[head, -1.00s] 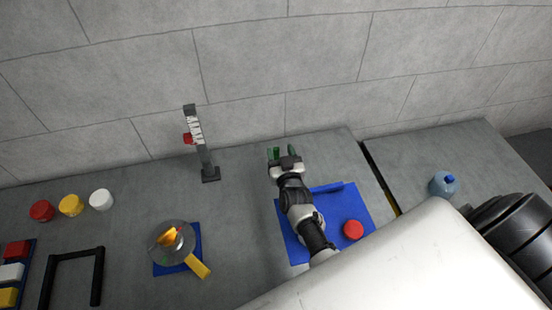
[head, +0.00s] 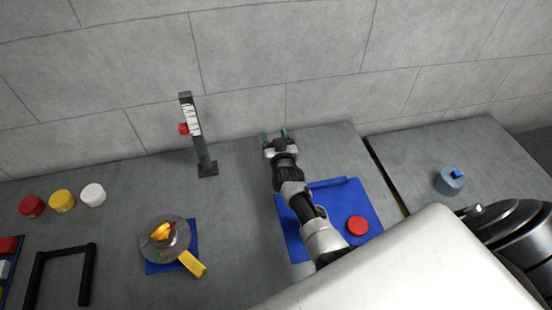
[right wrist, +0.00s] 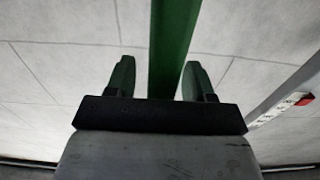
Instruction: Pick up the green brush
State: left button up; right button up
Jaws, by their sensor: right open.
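My right gripper (head: 275,135) is open at the far side of the table, near the wall, with green fingertips. In the right wrist view the two fingers (right wrist: 159,80) stand apart, and a long straight green bar (right wrist: 175,40) shows between them, closer to the right finger. The bar looks like the green brush; its ends are out of sight, and I cannot tell whether it touches a finger. I cannot make the brush out apart from the gripper in the head view. My left gripper is not in view.
A scale post (head: 197,135) with a red slider stands left of the gripper. A blue tray (head: 350,200) with a red disc (head: 357,225) lies below my right arm. A round dish (head: 177,245) with a yellow handle, several coloured caps and a black frame (head: 85,275) are further left.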

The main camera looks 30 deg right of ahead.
jog(key=shift+s+r, duration=0.1)
jog(key=shift+c, duration=1.1)
grip_shut()
jog(key=shift+r, duration=0.1)
